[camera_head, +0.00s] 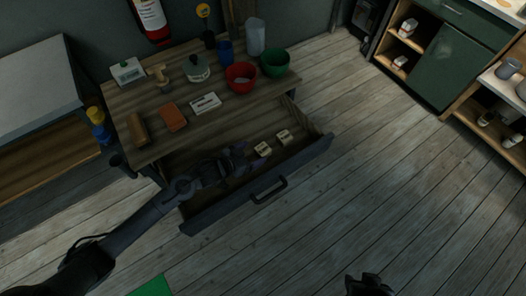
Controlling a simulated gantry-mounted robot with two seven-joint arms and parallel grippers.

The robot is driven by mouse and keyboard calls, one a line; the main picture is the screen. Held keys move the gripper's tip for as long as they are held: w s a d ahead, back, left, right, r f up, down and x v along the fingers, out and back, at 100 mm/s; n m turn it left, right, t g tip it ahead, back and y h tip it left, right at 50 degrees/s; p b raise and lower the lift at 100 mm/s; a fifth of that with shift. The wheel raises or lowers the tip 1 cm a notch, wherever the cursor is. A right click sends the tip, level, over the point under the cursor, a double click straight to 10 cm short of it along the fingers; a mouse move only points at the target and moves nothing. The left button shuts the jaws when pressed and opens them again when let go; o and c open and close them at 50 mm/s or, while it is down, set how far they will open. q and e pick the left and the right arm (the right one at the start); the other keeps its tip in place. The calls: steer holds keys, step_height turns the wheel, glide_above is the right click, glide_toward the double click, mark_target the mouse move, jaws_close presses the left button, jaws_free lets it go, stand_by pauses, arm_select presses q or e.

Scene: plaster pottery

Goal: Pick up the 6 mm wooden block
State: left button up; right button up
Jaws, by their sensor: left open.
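An open drawer (312,150) juts from the front of the wooden workbench (215,118). Two small pale wooden blocks lie in it, a nearer-left block (263,149) and a right block (284,137). Both carry dark markings too small to read, so I cannot tell which is 6 mm. My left gripper (240,160) is open at the drawer, just left of the nearer-left block. It looks empty, and whether it touches anything is unclear. It hides part of the drawer's left side. My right gripper (368,285) shows only as a dark shape at the bottom edge.
On the benchtop stand a red bowl (240,78), a green bowl (274,63), a lidded pot (196,68), an orange-brown block (173,117) and a white card (205,103). The drawer handle (268,190) sticks out in front. The plank floor to the right is clear.

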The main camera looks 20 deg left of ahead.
mark_target(263, 149)
arm_select(q)
steer(key=b+x, duration=0.1)
steer(key=x, duration=0.3)
steer(key=shift+d+f+b, duration=0.1)
steer(key=shift+d+b, duration=0.05)
steer(key=shift+b, duration=0.15)
steer(key=shift+w+d+f, duration=0.2)
steer(key=shift+w, duration=0.2)
steer(key=shift+c, duration=0.3)
steer(key=c, duration=1.1)
